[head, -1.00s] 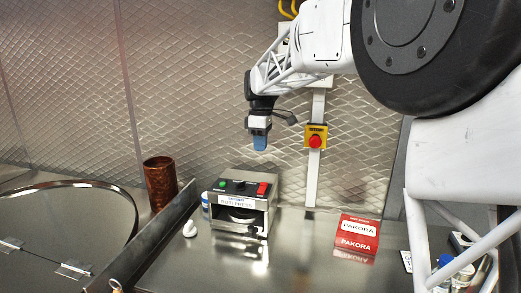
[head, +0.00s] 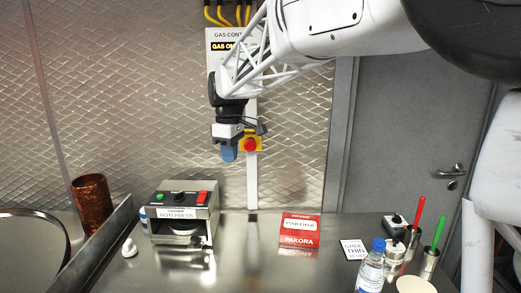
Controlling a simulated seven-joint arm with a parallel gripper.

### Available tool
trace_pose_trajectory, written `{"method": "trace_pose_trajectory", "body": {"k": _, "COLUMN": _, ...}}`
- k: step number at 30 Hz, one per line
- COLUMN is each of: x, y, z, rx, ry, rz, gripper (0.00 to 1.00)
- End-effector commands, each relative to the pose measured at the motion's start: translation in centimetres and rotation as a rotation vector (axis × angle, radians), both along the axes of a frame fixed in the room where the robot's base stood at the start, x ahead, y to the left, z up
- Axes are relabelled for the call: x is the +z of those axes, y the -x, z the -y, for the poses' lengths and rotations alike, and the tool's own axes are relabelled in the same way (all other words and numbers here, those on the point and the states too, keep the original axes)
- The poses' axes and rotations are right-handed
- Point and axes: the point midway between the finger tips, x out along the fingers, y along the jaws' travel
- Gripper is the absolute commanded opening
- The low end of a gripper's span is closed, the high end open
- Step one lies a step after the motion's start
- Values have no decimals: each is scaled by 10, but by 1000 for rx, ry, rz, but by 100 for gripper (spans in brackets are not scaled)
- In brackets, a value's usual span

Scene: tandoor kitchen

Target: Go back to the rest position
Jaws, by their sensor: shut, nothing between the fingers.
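My gripper (head: 229,154) hangs from my arm in the head view, pointing down, with blue fingertips close together and nothing between them. It is well above the steel counter, in front of the diamond-patterned wall panel. Below it to the left stands the roti press (head: 181,213), a metal box with green and red buttons on top. Below it to the right is a red pakora box (head: 300,230). The gripper touches neither.
A red emergency button (head: 250,145) on a yellow plate appears just right of the gripper. A copper cup (head: 91,203) stands left. At right are a water bottle (head: 371,268), a label card (head: 355,250) and holders with red (head: 417,212) and green (head: 438,234) handles. The middle counter is clear.

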Motion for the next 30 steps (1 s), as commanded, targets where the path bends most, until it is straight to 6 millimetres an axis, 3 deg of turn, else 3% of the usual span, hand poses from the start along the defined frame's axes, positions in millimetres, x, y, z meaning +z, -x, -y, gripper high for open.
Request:
{"method": "trace_pose_trajectory", "body": {"k": 3, "x": 3, "y": 23, "z": 31, "rx": -87, "ry": -4, "rz": 17, "gripper": 0}}
{"method": "trace_pose_trajectory", "body": {"k": 12, "x": -1, "y": 83, "z": 97, "rx": -311, "ry": -13, "rz": 54, "gripper": 0}}
{"method": "trace_pose_trajectory", "body": {"k": 30, "x": -37, "y": 218, "z": 203, "rx": -755, "ry": -44, "rz": 127, "gripper": 0}}
